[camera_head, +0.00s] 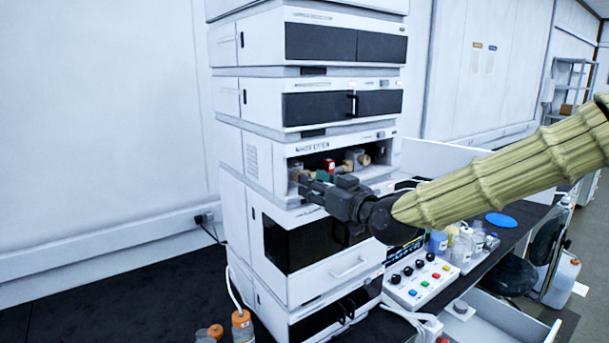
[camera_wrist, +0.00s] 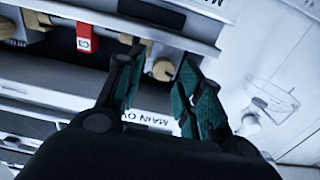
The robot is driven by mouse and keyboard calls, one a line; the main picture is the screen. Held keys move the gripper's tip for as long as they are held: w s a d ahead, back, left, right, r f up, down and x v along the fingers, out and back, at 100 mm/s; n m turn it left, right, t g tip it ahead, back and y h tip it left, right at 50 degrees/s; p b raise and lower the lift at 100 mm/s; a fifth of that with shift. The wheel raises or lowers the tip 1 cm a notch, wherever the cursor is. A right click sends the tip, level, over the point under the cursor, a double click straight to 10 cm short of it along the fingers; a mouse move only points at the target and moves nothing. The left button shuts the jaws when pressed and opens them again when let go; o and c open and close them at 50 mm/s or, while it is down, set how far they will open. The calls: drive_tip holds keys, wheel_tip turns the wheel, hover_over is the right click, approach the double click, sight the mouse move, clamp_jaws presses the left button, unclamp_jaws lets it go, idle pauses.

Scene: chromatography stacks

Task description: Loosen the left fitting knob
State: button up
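The fitting knobs sit in the open bay of the white instrument stack. In the head view, a beige knob (camera_head: 364,160) shows at the bay's right, beside a red part (camera_head: 329,165); the bay's left end is partly hidden by my gripper (camera_head: 306,185). In the wrist view, my gripper (camera_wrist: 160,72) is open, its two green-padded fingers apart. A beige round knob (camera_wrist: 163,69) shows in the gap between the fingertips, with no clear contact. The red part marked C3 (camera_wrist: 85,38) and another beige knob (camera_wrist: 7,28) lie to its left.
The instrument modules (camera_head: 345,45) rise above and below the bay. A control box with knobs and buttons (camera_head: 420,283) and several bottles (camera_head: 460,245) stand to the right. Orange-capped bottles (camera_head: 242,320) stand at the front. The dark bench (camera_head: 110,285) is clear at left.

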drive_tip(key=p+x, duration=0.1)
drive_tip(key=x, duration=0.3)
drive_tip(key=shift+s+a+r, duration=0.1)
drive_tip(key=shift+r, duration=0.1)
drive_tip(key=shift+s+r, duration=0.2)
drive_tip(key=shift+s, duration=0.15)
drive_tip(key=c, duration=0.7)
drive_tip(key=shift+f, duration=0.15)
drive_tip(key=shift+c, duration=0.2)
